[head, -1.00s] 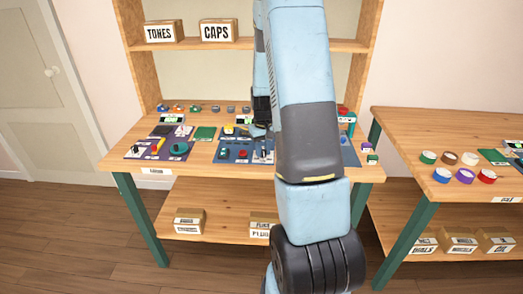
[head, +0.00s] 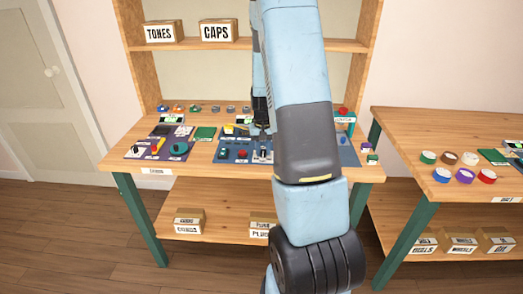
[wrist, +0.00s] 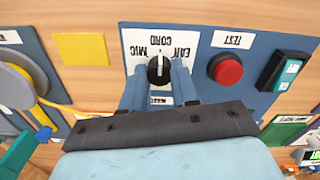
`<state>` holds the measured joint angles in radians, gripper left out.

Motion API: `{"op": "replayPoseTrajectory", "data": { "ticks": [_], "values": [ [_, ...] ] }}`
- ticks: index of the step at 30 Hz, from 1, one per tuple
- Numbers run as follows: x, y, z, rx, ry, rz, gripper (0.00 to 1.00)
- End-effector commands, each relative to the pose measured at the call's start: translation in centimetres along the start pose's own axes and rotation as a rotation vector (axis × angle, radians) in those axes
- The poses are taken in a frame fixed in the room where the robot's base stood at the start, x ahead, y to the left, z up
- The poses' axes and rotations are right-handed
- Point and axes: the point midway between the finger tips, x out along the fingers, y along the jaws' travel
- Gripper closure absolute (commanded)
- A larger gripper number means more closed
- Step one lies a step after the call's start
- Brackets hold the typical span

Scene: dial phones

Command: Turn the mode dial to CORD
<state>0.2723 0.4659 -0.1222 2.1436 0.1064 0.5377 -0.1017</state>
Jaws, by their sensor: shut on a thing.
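The mode dial (wrist: 159,68) is a round black knob with a white pointer line, on a white label plate (wrist: 132,58) in the wrist view. The plate is on a blue panel (wrist: 203,85). The words MIC, CORD and EAR show upside down around the knob's far side. The pointer line lies roughly along the picture's vertical; which end marks the setting is hard to tell. My gripper (wrist: 159,74) has its two blue fingers on either side of the knob, shut on it.
A red button (wrist: 227,70) under a TEST label and a teal switch (wrist: 289,74) sit right of the dial in the wrist view. A yellow square (wrist: 82,48) lies left. Other panels crowd the wooden bench (head: 140,170); a shelf (head: 225,43) stands behind.

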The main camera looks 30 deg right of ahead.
Motion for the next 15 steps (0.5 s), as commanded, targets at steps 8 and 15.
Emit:
{"op": "replayPoseTrajectory", "data": {
  "ticks": [8,15],
  "values": [
    [-0.06,-0.12,-0.08,-0.002,0.002,-0.001,0.48],
    [-0.04,-0.08,-0.03,-0.002,0.001,-0.001,0.46]
  ]
}}
